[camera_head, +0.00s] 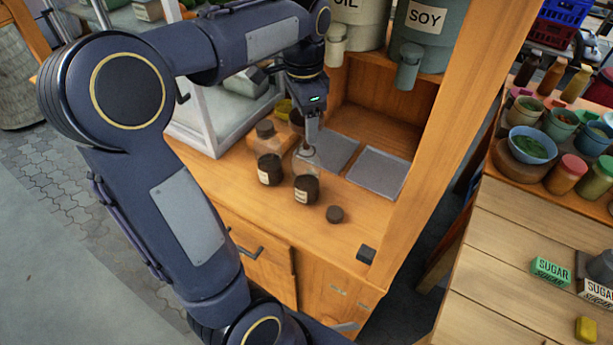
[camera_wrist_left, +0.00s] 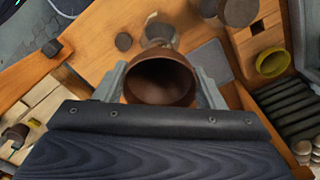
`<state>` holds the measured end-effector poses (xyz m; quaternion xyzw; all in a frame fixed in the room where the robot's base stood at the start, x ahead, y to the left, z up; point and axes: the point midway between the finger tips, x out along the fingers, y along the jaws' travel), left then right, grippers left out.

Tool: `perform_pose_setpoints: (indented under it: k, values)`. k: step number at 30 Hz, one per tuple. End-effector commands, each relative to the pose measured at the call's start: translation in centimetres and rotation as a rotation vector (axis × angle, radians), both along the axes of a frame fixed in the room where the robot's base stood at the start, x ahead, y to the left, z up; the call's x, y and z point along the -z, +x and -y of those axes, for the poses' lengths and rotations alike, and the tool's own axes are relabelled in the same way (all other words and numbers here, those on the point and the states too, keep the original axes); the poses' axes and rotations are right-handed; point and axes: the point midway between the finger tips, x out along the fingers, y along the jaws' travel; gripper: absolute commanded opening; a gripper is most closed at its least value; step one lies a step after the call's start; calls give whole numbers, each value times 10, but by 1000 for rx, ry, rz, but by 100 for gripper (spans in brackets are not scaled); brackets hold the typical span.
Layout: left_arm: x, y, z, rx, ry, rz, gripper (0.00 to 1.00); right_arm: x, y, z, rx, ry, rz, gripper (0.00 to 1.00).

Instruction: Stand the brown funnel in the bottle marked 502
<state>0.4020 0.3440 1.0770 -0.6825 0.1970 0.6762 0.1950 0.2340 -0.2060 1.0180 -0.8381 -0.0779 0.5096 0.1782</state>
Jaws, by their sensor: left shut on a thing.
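The brown funnel (camera_wrist_left: 160,96) is between the fingers of my left gripper (camera_wrist_left: 160,84) in the wrist view, its wide mouth facing the camera. In the head view the left gripper (camera_head: 308,140) is just over the uncapped clear bottle (camera_head: 306,188), which has dark contents and a pale label. The funnel's lower end is hidden, so I cannot tell whether it is inside the neck. A similar bottle (camera_head: 269,170) with a dark cap stands to the left. The label numbers are too small to read. My right gripper is not in view.
A loose dark cap (camera_head: 335,214) lies right of the open bottle. A second brown vessel (camera_wrist_left: 240,12) and a yellow ring-like piece (camera_wrist_left: 272,63) are near the funnel. Grey flat plates (camera_head: 376,171) lie behind. A wooden post (camera_head: 433,130) and the SOY container (camera_head: 418,38) bound the space.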

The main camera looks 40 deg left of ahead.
Motion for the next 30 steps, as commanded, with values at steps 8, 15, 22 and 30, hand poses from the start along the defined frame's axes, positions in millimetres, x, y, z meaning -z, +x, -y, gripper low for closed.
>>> perform_pose_setpoints:
  k: [8,15,22,30]
  values:
    - [4,0,0,0,0,0,41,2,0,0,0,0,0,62]
    - [11,0,0,0,0,0,41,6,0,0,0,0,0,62]
    - [12,0,0,0,0,0,41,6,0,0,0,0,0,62]
    - [12,0,0,0,0,0,78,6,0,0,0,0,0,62]
